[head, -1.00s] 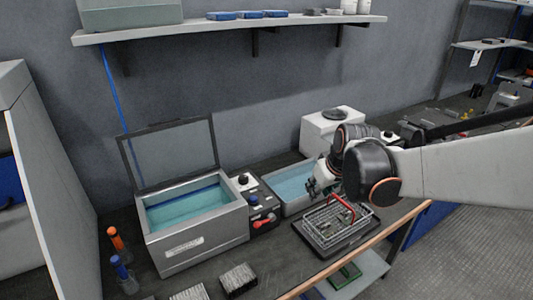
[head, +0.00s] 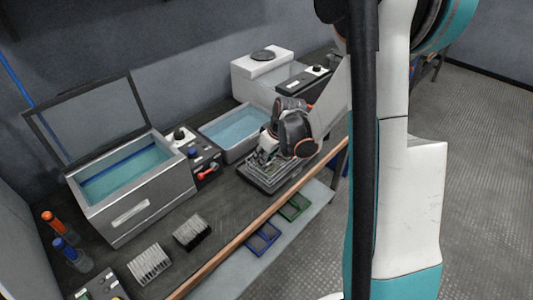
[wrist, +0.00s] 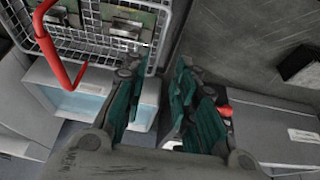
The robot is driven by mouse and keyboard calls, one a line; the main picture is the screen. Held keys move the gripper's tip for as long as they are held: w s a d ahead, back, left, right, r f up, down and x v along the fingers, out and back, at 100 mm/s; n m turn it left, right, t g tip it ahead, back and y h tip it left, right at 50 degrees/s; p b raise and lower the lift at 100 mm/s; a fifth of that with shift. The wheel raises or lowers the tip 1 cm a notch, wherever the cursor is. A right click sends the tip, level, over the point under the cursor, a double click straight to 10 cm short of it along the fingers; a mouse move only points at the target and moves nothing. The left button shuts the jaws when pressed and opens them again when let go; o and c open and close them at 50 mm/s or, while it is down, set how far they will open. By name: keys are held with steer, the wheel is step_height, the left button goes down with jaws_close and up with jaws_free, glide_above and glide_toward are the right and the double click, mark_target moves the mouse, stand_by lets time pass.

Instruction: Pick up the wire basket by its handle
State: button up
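The wire basket (head: 270,178) sits on a dark tray at the far part of the bench, with green boards in it. In the wrist view the basket (wrist: 125,28) fills the upper left, and its red handle (wrist: 48,45) stands at the left, outside the fingers. My gripper (wrist: 158,85) is open, its teal fingers apart and nothing visible held between them. In the head view my gripper (head: 266,148) is over the basket, and it and my wrist hide the red handle.
A blue water bath (head: 238,130) stands just behind the basket. A larger lidded tank (head: 135,205) and a control box with a red lever (head: 208,171) stand to its left. Two brush-like blocks (head: 192,232) lie at the front. The wall rises behind.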

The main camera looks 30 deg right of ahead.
mark_target(256, 168)
steer(key=b+x, duration=0.3)
steer(key=x, duration=0.6)
steer(key=shift+f, duration=0.3)
steer(key=shift+c, duration=0.2)
jaws_close()
steer(key=shift+r, duration=0.15)
steer(key=shift+r+p, duration=2.9)
steer(key=shift+r, duration=2)
